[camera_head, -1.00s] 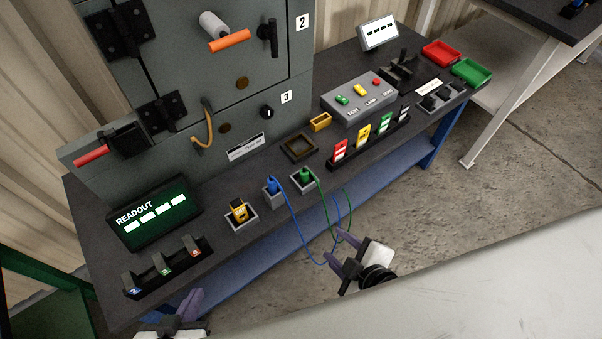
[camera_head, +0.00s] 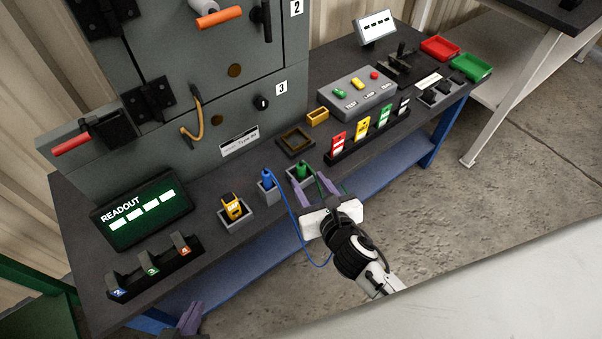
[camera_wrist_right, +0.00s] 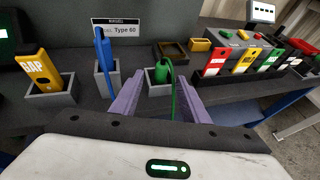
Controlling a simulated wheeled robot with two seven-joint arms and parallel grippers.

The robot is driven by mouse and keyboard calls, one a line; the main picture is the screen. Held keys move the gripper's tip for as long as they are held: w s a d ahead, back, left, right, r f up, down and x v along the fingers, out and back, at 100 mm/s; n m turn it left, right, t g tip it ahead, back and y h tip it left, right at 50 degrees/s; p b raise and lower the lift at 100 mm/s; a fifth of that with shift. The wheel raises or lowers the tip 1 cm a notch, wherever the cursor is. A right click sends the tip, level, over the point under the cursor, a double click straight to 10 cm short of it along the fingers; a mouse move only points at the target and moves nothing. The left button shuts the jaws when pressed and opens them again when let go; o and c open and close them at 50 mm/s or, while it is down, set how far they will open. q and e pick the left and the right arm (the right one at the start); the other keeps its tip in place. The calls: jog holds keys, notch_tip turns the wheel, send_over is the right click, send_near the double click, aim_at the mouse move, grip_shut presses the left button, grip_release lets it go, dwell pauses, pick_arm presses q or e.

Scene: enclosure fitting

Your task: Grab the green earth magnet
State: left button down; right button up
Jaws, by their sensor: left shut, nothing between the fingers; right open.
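The green earth magnet (camera_head: 302,170) is a small green plug with a green cord. It stands upright in a grey square holder near the bench's front edge. It also shows in the right wrist view (camera_wrist_right: 162,72), with its holder (camera_wrist_right: 158,90) below. My right gripper (camera_head: 311,185) is open, its purple fingers reaching towards the magnet from the front. In the right wrist view the fingers (camera_wrist_right: 158,88) lie to the left and right of the magnet, with nothing held. My left gripper (camera_head: 191,319) is shut and empty at the bottom edge of the head view, partly cut off.
A blue plug (camera_head: 267,178) with a blue cord stands in a holder just left of the green one. A yellow block (camera_head: 231,206) sits in another holder further left. A rack with red, yellow and green tags (camera_head: 362,128) stands to the right. Cords hang over the bench front.

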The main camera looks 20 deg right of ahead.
aim_at(303, 170)
jog(key=x, duration=0.6)
jog(key=shift+d+b, duration=0.15)
jog(key=shift+b, duration=0.25)
jog(key=shift+r, duration=0.1)
grip_shut()
